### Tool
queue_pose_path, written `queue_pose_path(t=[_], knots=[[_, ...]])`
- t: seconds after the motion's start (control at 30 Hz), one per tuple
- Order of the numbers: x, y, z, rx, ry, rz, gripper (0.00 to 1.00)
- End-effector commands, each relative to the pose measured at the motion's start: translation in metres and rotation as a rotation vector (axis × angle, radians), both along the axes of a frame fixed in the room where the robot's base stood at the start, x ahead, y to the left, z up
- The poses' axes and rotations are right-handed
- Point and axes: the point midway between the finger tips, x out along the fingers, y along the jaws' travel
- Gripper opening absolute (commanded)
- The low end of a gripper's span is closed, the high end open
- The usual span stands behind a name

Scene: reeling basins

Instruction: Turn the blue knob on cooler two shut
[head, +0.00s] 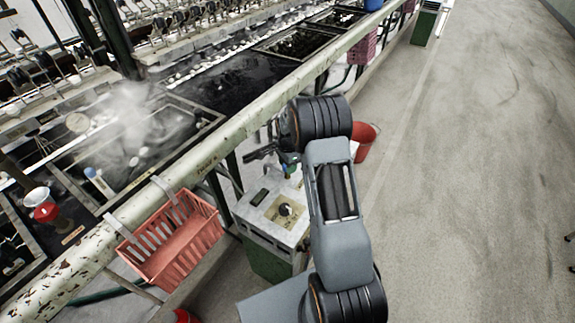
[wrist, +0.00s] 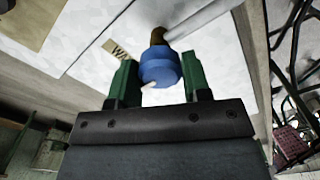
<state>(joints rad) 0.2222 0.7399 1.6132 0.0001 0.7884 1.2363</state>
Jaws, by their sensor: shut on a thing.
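The blue knob (wrist: 160,68) shows in the wrist view on a brass stem with a pale pipe, beside a label on the white panel. A small white mark shows on its near edge. My gripper (wrist: 160,82) has its two green fingers on either side of the knob and is shut on it. In the head view my gripper (head: 284,160) is over the far part of the white-topped cooler box (head: 248,218), which has a dark dial (head: 285,210) on a yellowish plate. My arm hides part of the box, and the knob is mostly hidden there.
A red basket (head: 180,245) hangs on the long rail (head: 150,190) left of the cooler. A red bucket (head: 363,140) stands behind my arm. Steaming basins (head: 140,135) lie beyond the rail.

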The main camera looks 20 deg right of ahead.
Motion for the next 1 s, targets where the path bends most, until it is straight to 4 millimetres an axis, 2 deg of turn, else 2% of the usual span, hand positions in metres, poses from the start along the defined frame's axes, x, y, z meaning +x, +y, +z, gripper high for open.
queue_pose_path(t=[0.5,0.53,0.6,0.77,1.0], knots=[[0.0,-0.0002,0.0003,0.0,0.0,-0.016,0.2],[0.0,-0.0002,0.0003,0.0,0.0,-0.016,0.47],[0.0,-0.0002,0.0003,0.0,0.0,-0.015,0.54],[0.0,0.0,0.0002,0.0,0.0,-0.014,0.69],[0.0001,0.0002,0.0006,0.0,0.0,-0.013,0.7]])
